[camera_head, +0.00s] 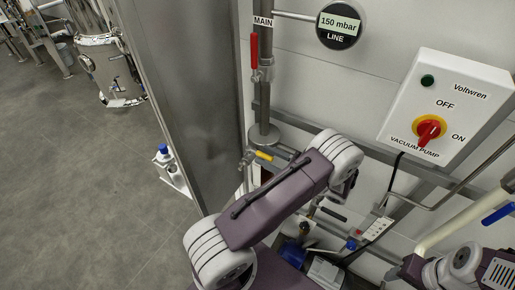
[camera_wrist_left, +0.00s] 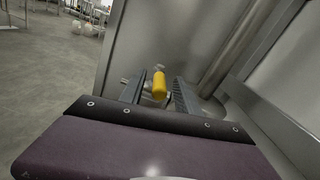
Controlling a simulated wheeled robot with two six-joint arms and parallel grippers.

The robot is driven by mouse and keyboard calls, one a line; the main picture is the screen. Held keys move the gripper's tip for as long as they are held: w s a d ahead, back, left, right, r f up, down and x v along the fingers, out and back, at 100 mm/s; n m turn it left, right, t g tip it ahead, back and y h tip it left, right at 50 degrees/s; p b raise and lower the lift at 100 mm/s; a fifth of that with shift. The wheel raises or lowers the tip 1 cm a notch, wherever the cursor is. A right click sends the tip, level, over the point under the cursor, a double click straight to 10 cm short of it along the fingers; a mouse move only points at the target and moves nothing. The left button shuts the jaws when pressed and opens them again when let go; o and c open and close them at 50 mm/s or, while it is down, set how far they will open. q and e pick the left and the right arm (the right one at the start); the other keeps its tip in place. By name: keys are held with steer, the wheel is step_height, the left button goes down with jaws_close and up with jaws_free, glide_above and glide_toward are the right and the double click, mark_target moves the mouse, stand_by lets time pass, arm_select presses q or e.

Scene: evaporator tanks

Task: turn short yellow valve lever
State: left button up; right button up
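The short yellow valve lever (camera_head: 264,156) sits low on the pipe beside the grey steel panel, left of my left arm. In the left wrist view the yellow lever (camera_wrist_left: 160,85) stands between the two dark fingers of my left gripper (camera_wrist_left: 157,92). The fingers are apart, with a gap visible on each side of the lever.
A red lever (camera_head: 254,51) hangs on the MAIN pipe above. A round gauge (camera_head: 340,24) reads 150 mbar. A vacuum pump switch box (camera_head: 447,105) is on the wall at right. A blue handle (camera_head: 498,213) is at the right edge. Open floor (camera_head: 75,190) lies left.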

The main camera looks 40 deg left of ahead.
mark_target(259, 152)
arm_select(q)
steer(key=a, duration=0.3)
steer(key=a+p, duration=0.1)
steer(key=shift+s+a+f, duration=0.1)
steer(key=shift+s+a, duration=0.2)
steer(key=shift+w+d, duration=0.1)
steer(key=shift+d, duration=0.3)
steer(key=shift+a, duration=0.15)
jaws_close()
steer(key=shift+d+r, duration=0.2)
stand_by(0.3)
